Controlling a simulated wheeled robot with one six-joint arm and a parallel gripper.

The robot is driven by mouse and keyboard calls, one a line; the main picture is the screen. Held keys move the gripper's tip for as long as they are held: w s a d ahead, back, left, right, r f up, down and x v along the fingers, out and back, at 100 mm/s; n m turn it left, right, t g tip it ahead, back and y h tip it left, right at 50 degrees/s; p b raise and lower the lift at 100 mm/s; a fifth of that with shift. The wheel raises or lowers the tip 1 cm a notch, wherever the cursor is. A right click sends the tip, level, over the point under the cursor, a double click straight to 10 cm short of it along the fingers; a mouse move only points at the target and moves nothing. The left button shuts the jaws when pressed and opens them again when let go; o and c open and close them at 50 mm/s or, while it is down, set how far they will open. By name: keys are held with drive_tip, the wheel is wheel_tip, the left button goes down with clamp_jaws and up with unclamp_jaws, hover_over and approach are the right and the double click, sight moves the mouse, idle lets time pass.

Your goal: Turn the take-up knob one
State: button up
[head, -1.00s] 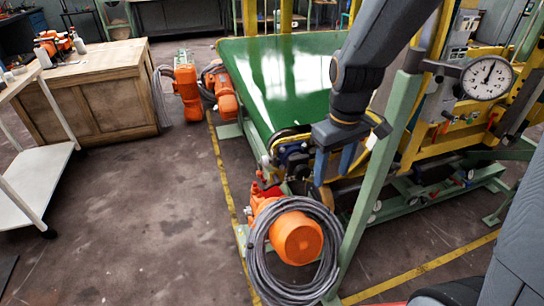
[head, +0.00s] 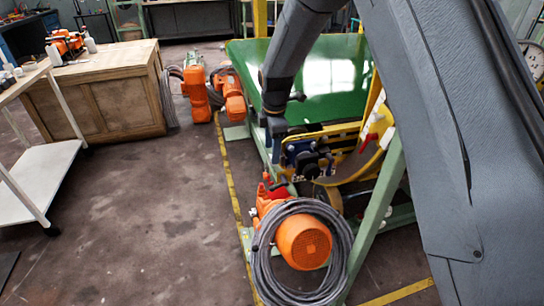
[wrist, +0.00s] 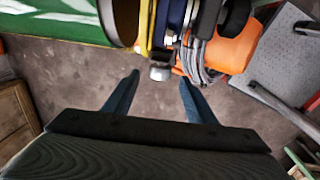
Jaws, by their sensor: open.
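A black knob-like part (head: 312,165) sits on a blue bracket (head: 300,148) at the near end of the green-belted machine; I cannot tell for sure that it is the take-up knob one. My gripper (head: 275,150) is just left of the bracket in the head view, pointing down. In the wrist view my gripper (wrist: 159,79) is open, its two blue fingers apart. A small grey round end (wrist: 160,72) shows between the fingertips there, beside a blue plate (wrist: 174,25). I cannot tell whether the fingers touch anything.
An orange motor (head: 304,243) wrapped in grey cable stands below the bracket. A green slanted post (head: 380,210) is to the right. The green belt (head: 325,75) lies behind. A wooden cabinet (head: 105,95) and white cart (head: 40,180) stand left; the floor between is clear.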

drive_tip(key=shift+w+f, duration=0.15)
drive_tip(key=shift+f, duration=0.8)
drive_tip(key=shift+w+f, duration=0.1)
drive_tip(key=shift+f, duration=0.85)
drive_tip(key=c, duration=1)
drive_tip(key=shift+c, duration=0.2)
